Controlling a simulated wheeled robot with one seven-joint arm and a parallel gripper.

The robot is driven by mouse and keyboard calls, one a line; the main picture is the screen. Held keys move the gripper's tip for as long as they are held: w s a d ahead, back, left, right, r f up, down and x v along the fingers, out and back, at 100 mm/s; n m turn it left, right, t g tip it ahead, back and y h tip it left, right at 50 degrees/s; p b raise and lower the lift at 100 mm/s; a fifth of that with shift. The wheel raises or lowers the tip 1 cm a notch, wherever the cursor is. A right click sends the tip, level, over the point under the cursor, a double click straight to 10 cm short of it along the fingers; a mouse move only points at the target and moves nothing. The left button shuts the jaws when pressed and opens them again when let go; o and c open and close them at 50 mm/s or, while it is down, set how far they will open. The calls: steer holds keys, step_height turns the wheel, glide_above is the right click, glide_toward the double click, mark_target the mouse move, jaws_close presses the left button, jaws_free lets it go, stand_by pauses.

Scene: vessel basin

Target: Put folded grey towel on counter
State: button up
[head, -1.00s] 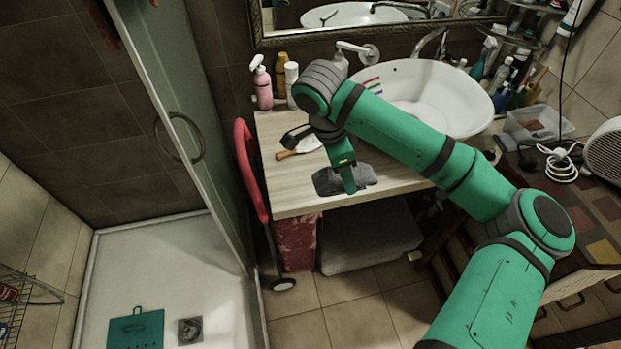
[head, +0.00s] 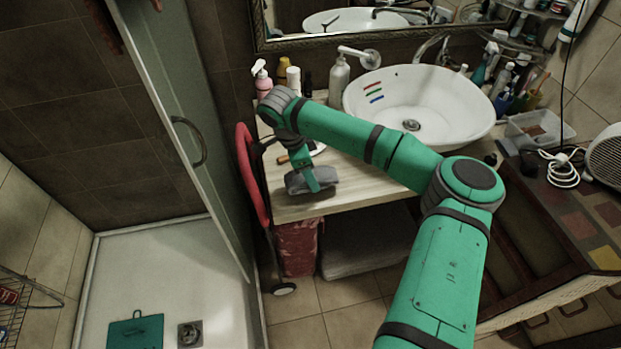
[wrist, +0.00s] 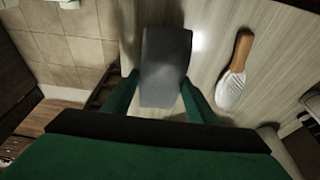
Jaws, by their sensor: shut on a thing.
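The folded grey towel (head: 326,175) is at the front left of the light wood counter (head: 362,182) in the head view. My gripper (head: 312,181) points down over it and is shut on it, with the towel showing on both sides of the finger. In the wrist view, the towel (wrist: 163,60) lies between my two fingers (wrist: 160,95), with the counter surface (wrist: 212,45) behind and to the right. I cannot tell whether the towel touches the counter or is held just above it.
A wooden-handled brush (wrist: 237,70) lies on the counter beside the towel. The white basin (head: 425,95) stands at the back right, with bottles (head: 339,82) along the back. A red folded frame (head: 250,175) stands against the counter's left edge. The counter right of the towel is clear.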

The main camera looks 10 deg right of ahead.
steer(key=shift+s+f, duration=0.1)
steer(key=shift+f, duration=1.1)
steer(key=shift+f, duration=0.1)
steer(key=o, duration=1.1)
steer(key=v, duration=1.2)
steer(key=shift+d, duration=0.1)
